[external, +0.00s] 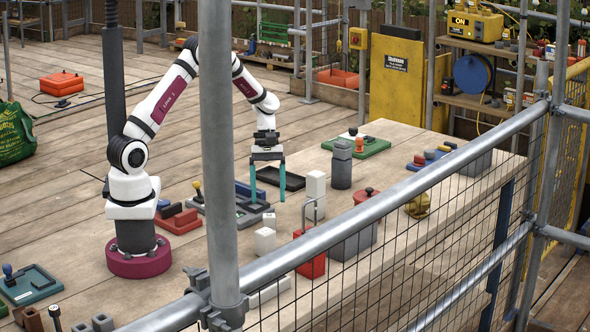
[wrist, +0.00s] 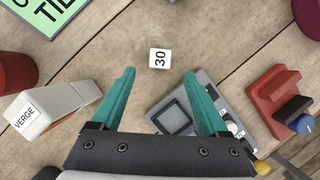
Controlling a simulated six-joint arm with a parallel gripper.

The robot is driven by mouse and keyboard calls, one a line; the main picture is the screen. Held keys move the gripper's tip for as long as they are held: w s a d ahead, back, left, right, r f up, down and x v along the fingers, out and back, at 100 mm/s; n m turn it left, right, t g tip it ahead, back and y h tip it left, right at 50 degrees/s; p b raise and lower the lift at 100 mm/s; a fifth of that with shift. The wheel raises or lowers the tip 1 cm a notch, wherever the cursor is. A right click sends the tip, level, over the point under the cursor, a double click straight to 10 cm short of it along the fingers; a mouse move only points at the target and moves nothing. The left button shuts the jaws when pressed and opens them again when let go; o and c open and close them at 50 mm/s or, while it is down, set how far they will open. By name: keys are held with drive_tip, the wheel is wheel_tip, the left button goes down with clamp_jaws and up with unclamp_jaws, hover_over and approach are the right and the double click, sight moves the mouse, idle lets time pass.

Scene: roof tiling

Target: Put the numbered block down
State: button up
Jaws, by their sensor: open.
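A small white block marked 30 (wrist: 160,58) lies on the wooden planks in the wrist view, just beyond my fingertips and roughly centred between them. My gripper (wrist: 159,73) has its two teal fingers wide apart with nothing between them. In the external view my gripper (external: 267,198) points straight down over the work surface, with its fingers apart. I cannot pick out the numbered block for sure in the external view. It is apart from both fingers in the wrist view.
In the wrist view a grey tray-like fixture (wrist: 168,119) lies by the right finger, with a red stepped block (wrist: 267,103) beyond it. A white block marked VERGE (wrist: 60,103) is at left. A tall white block (external: 315,187) and dark grey cylinder (external: 342,167) stand right of my gripper.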

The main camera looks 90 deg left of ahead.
sight(269, 215)
drive_tip(key=x, duration=0.7)
drive_tip(key=shift+d+f, duration=0.15)
drive_tip(key=shift+d, duration=0.15)
clamp_jaws()
